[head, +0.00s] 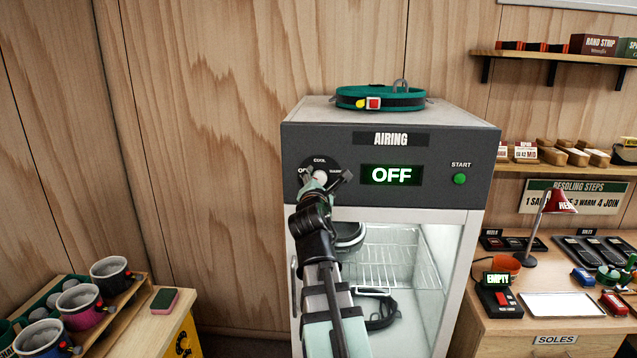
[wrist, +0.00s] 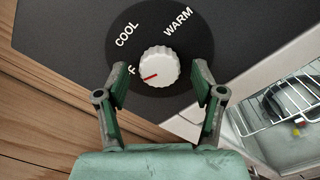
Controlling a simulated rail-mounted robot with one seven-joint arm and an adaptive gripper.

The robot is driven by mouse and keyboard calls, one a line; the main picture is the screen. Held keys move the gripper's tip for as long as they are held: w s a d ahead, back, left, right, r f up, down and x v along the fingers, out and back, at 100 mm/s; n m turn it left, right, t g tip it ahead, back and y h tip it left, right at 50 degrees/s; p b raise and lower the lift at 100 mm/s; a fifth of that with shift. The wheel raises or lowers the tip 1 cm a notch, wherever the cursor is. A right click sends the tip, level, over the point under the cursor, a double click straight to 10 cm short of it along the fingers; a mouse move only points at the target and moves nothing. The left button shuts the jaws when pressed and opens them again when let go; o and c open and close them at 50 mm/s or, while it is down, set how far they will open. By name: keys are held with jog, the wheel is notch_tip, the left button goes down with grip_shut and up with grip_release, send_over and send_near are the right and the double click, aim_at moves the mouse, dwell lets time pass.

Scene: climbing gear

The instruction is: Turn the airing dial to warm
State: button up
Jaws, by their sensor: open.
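The airing cabinet (head: 391,212) has a dark front panel with the airing dial (head: 320,177) at its left. In the wrist view the dial (wrist: 158,67) is a white ribbed knob on a black disc marked COOL and WARM, with a partly hidden third label. Its red pointer line aims at that third label, away from WARM. The display (head: 391,175) reads OFF. My gripper (wrist: 160,88) is open, with one finger on each side of the dial and gaps between the fingers and the knob.
A green START button (head: 460,179) is at the panel's right. A green harness belt (head: 380,97) lies on top of the cabinet. A glass-fronted compartment with a wire rack (head: 388,262) is below the panel.

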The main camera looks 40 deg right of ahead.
jog(key=c, duration=1.1)
jog(key=shift+c, duration=0.2)
